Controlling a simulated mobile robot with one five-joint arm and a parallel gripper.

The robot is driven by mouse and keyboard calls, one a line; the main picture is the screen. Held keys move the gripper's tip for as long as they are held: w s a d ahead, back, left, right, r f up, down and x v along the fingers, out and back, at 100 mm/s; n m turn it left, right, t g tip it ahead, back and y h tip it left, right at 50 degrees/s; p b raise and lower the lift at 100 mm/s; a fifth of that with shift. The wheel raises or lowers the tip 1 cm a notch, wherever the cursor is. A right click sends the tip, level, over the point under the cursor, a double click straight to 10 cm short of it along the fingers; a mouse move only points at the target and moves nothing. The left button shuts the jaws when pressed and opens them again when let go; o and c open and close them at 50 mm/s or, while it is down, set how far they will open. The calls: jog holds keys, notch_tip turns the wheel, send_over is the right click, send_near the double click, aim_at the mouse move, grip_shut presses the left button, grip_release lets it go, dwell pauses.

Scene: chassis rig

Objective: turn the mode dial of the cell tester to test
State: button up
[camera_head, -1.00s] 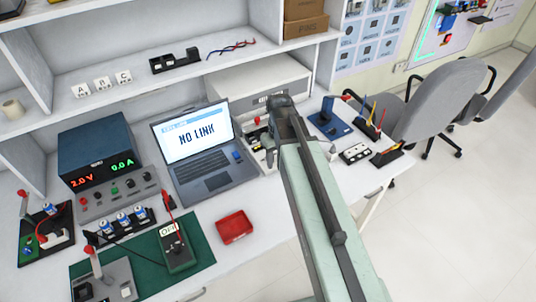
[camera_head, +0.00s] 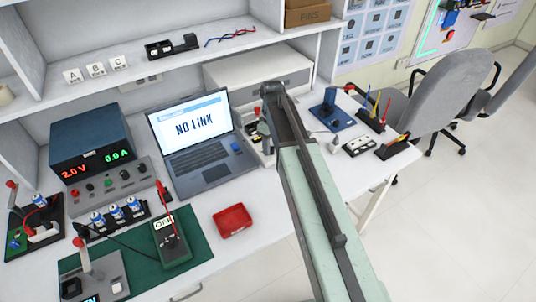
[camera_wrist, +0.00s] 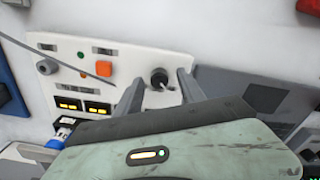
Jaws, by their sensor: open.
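In the wrist view a white panel (camera_wrist: 92,62), which appears to be the cell tester, carries a small black dial (camera_wrist: 159,77) with a light mark. My gripper (camera_wrist: 160,88) is open, with one finger at each side of the dial in this view. I cannot tell whether either finger touches it. The dial's setting is not readable. An orange button (camera_wrist: 103,69), a grey knob (camera_wrist: 48,66) and lit yellow displays (camera_wrist: 83,106) are on the same panel. In the head view my arm hides most of this device beside the laptop.
A laptop (camera_head: 205,172) showing "NO LINK" stands left of my arm. A blue stand (camera_head: 330,112) and a white socket block (camera_head: 359,146) are to the right. A red tray (camera_head: 232,221) and a green mat (camera_head: 196,256) lie in front. Shelves rise behind the bench.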

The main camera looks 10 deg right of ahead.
jog(key=shift+f, duration=0.35)
